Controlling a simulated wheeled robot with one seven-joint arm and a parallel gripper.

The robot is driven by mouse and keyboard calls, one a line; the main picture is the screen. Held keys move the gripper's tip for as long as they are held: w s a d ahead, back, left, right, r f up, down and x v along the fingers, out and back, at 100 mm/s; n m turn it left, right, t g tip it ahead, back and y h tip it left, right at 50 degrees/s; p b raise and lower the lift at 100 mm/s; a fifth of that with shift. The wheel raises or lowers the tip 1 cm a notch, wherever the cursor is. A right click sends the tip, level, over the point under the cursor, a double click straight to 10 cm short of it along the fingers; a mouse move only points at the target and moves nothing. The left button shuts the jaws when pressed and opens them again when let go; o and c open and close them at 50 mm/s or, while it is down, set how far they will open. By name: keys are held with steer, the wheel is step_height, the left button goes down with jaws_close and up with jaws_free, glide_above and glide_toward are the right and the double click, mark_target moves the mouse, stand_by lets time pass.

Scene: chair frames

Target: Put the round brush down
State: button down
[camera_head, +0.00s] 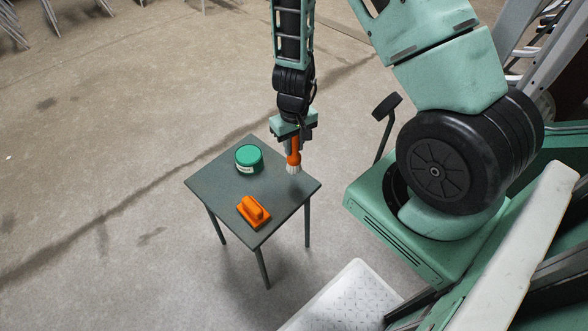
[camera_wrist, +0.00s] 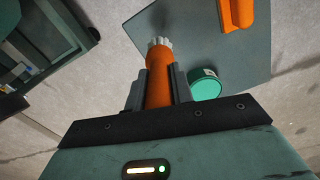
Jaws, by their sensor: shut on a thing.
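The round brush (camera_head: 294,157) has an orange handle and pale bristles. My gripper (camera_head: 294,139) is shut on its handle and holds it with the bristles pointing down, over the right part of the small dark table (camera_head: 222,185). I cannot tell whether the bristles touch the tabletop. In the wrist view the brush (camera_wrist: 159,85) stands between the two fingers (camera_wrist: 158,92) of my gripper, with its bristles at the far end.
A green tin (camera_head: 249,157) stands on the table, left of the brush. An orange block-shaped tool with a raised grip (camera_head: 254,211) lies near the table's front corner. Bare tabletop lies between them and the right corner. A white textured panel (camera_head: 345,300) is below right.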

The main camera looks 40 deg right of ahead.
mark_target(294, 162)
step_height(294, 162, down, 8)
steer(key=shift+r+b, duration=0.15)
steer(key=shift+b, duration=0.9)
steer(key=c, duration=1.2)
jaws_free()
